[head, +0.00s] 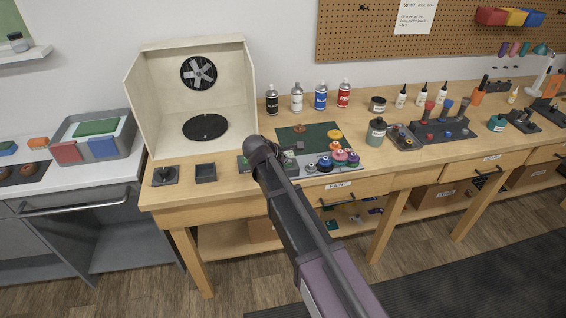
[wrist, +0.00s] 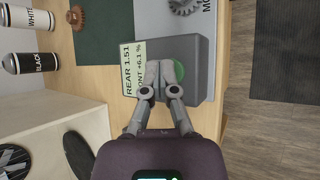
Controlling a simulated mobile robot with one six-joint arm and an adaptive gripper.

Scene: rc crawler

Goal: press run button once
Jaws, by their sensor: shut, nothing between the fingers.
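A grey box (wrist: 200,62) with a round green button (wrist: 179,72) lies on the wooden bench in the wrist view. A pale display (wrist: 131,70) beside the button reads "REAR 1.51" and a second line with "+6.1 %". My gripper (wrist: 162,78) is shut and empty, its fingertips over the box by the green button. The fingers cover part of the button, and I cannot tell whether they touch it. In the head view my dark arm hides most of the box and the fingertips.
A spray booth (head: 195,80) stands to the left, with a joystick box (head: 165,175) and a small dark tray (head: 205,172) before it. Spray cans (head: 297,97) stand behind.

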